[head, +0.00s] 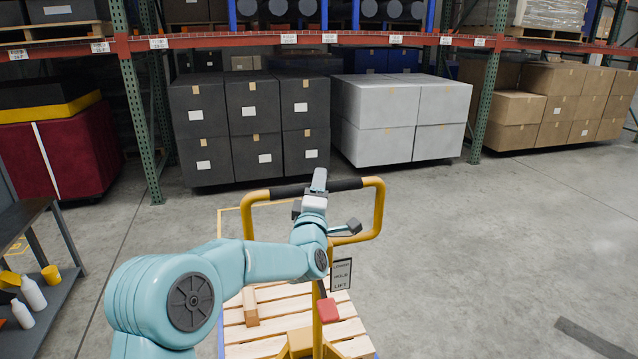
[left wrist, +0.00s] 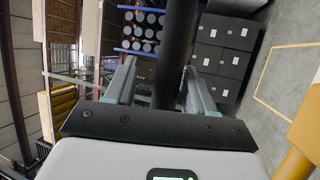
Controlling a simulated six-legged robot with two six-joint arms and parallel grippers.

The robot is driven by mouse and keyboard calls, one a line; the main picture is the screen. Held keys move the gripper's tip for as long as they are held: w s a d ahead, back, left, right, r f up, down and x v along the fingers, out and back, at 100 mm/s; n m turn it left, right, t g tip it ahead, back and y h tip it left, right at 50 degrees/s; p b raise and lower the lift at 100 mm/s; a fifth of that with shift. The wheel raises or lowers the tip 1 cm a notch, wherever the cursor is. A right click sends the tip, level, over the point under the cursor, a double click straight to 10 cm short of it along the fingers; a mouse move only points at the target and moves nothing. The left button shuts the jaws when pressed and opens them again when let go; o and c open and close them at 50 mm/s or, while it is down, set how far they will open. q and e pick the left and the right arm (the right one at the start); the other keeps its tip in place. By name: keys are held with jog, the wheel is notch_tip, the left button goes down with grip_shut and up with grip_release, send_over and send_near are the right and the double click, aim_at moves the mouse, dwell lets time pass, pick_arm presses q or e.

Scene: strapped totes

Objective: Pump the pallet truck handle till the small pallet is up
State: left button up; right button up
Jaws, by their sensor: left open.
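The pallet truck handle (head: 378,210) is a yellow loop with a black grip bar (head: 347,184) across its top, standing upright in the head view. My left gripper (head: 319,180) is at the middle of this bar. In the left wrist view the dark bar (left wrist: 178,45) runs between the two fingers of the gripper (left wrist: 160,70), which are apart; contact cannot be told. The small pallet (head: 275,300) of light wood lies low around the truck's yellow mast; its height off the floor is unclear. A sign (head: 341,274) reads lower, hold, lift. My right gripper is not seen.
A wooden block (head: 249,306) and a red part (head: 327,310) show near the mast. Black totes (head: 250,120), grey totes (head: 400,110) and brown boxes (head: 550,105) stand under the rack beam (head: 240,40). A shelf cart (head: 45,285) is at the left.

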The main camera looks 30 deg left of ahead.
pick_arm(q)
jog(key=shift+w+f, duration=0.1)
jog(key=shift+w, duration=0.05)
jog(key=shift+c, duration=0.3)
grip_shut()
